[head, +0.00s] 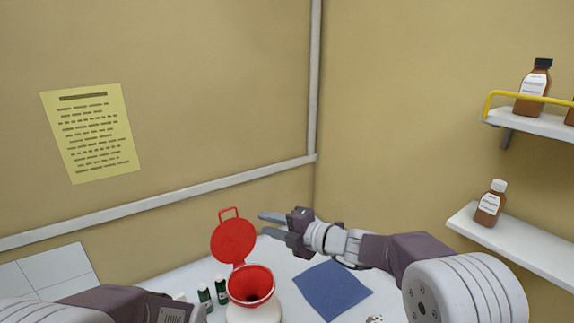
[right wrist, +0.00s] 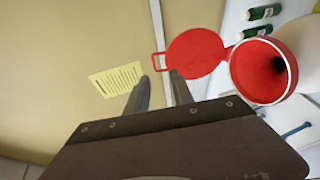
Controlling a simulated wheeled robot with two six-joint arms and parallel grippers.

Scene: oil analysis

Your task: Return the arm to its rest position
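My right gripper (head: 264,225) is in the middle of the head view, fingers pointing left. Its two fingers are apart with nothing between them. It also shows in the right wrist view (right wrist: 157,82). Close to its fingertips is the raised red lid (head: 233,241) of a red funnel (head: 250,286). The funnel sits on a white container (head: 254,314), partly cut off by the frame. I cannot tell whether a finger touches the lid. Part of my left arm shows at the lower left of the head view; its gripper is out of view.
Small green bottles (head: 205,297) stand left of the funnel. A blue cloth (head: 332,288) lies to its right on the white table. Brown bottles (head: 490,203) stand on wall shelves (head: 515,245) at the right. A yellow sheet (head: 93,133) hangs on the back wall.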

